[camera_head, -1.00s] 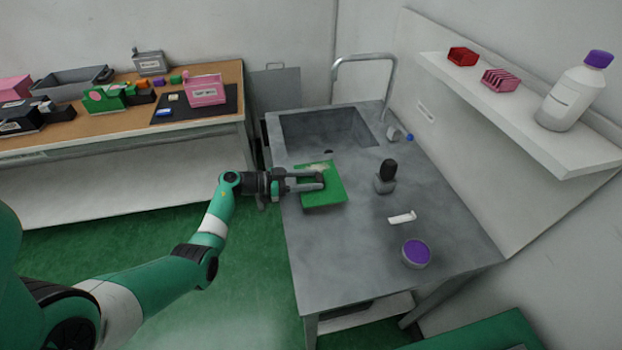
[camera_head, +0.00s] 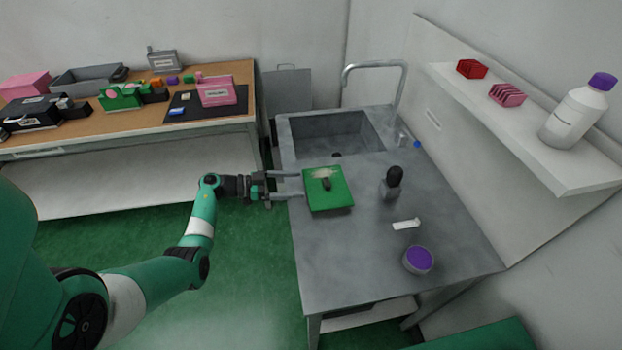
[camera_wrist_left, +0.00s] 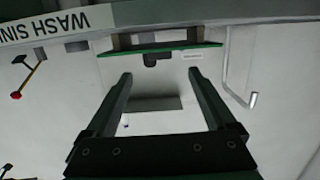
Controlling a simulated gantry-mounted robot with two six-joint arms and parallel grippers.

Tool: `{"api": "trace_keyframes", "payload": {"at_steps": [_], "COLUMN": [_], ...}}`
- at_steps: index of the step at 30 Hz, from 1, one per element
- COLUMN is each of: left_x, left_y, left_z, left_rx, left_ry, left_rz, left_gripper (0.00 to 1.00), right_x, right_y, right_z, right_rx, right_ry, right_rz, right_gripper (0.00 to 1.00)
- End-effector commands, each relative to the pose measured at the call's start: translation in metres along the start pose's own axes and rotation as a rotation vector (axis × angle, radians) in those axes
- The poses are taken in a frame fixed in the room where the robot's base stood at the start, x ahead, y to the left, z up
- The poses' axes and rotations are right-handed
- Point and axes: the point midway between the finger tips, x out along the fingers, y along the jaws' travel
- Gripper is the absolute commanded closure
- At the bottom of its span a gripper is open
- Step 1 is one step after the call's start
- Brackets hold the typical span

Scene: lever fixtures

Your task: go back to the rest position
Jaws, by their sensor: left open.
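My left gripper (camera_head: 288,186) is open and empty, just left of the sink counter's edge. The green board shows edge-on there as a thin green strip (camera_wrist_left: 160,49), beyond the fingertips. My right gripper is not in view.
The grey sink counter (camera_head: 340,260) carries a dark-topped dispenser (camera_head: 392,182), a white piece (camera_head: 406,224) and a purple-topped tub (camera_head: 418,260). A faucet (camera_head: 375,66) stands behind. A wooden bench (camera_head: 60,135) with boxes is at the back left. Green floor is open below my left arm.

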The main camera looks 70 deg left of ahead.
Motion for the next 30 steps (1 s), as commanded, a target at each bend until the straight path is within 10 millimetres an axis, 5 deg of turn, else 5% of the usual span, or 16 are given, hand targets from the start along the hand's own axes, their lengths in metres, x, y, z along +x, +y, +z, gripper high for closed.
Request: {"api": "trace_keyframes", "payload": {"at_steps": [6, 20, 23, 26, 30], "left_x": [-0.033, -0.035, -0.018, 0.025, 0.099], "left_y": [0.000, 0.001, 0.011, 0.038, 0.102], "left_z": [-0.001, 0.000, -0.003, -0.019, -0.082], "left_rx": [0.000, 0.001, 0.009, 0.049, 0.207], "left_ry": [0.000, 0.000, 0.001, 0.004, 0.071], "left_rz": [-0.001, 0.004, 0.046, 0.159, 0.373], "left_gripper": [0.11, 0.11, 0.11, 0.11, 0.11], "right_x": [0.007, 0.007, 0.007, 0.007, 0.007], "right_y": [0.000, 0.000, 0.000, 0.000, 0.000], "right_z": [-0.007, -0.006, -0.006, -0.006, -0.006], "right_rx": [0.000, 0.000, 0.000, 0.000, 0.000], "right_ry": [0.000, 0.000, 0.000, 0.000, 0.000], "right_rz": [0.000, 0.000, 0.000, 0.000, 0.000], "right_gripper": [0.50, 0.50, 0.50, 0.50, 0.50]}}
